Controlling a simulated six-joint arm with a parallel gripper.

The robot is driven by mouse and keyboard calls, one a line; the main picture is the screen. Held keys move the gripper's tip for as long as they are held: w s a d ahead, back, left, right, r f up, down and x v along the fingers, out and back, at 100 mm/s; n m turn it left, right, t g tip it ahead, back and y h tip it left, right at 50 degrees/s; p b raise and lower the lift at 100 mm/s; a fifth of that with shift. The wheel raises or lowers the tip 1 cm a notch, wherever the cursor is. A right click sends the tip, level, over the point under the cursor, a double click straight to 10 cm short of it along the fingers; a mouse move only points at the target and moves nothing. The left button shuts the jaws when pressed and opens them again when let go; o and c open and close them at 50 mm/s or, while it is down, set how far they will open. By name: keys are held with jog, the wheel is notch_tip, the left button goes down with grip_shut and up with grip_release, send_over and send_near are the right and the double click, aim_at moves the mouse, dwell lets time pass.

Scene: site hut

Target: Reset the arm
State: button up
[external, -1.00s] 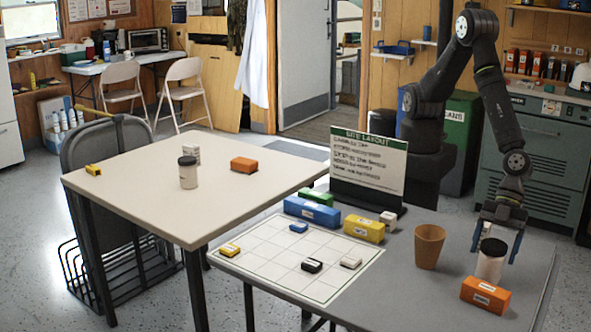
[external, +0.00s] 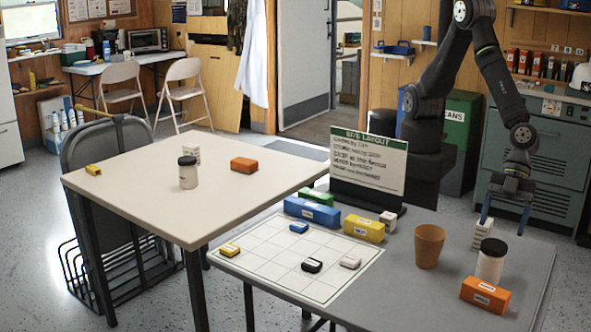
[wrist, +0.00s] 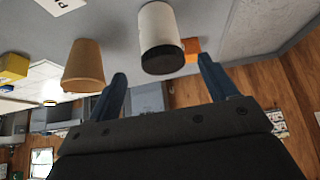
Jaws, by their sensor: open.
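My gripper (external: 505,212) is open and empty above the back right of the grey table, behind a white jar with a black lid (external: 491,260). In the wrist view my blue fingers (wrist: 160,85) are spread, with the jar (wrist: 158,35) beyond them and apart from them. My arm is bent, its wrist pointing down. A stack of white blocks (external: 482,235) stands beside the jar, just left of my gripper in the external view.
An orange block (external: 485,296) lies in front of the jar and a tan cup (external: 429,246) stands to its left. A gridded sheet (external: 275,262) holds small blocks. A sign (external: 369,165), a yellow block (external: 363,228) and a blue block (external: 312,211) stand behind. The cream table (external: 230,205) is at left.

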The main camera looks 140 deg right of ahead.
aim_at(497, 241)
jog(key=x, duration=0.7)
jog(key=shift+w+f, duration=0.2)
jog(key=shift+f, duration=0.15)
jog(key=shift+w+a+r, duration=0.1)
jog(key=shift+w+r, duration=0.05)
jog(key=shift+w, duration=0.05)
notch_tip(497, 241, up, 15)
jog(key=w+d+m+h, duration=0.2)
jog(key=w+d+m, duration=0.1)
jog(key=w+d, duration=1.4)
jog(key=w+d+m, duration=0.1)
jog(key=w+d, duration=0.1)
jog(key=d, duration=1.1)
jog(key=w+d+m+g+h, duration=0.1)
jog(key=w+d+m, duration=0.1)
jog(key=d, duration=1.1)
jog(key=shift+w, duration=0.8)
jog(key=shift+r, duration=0.15)
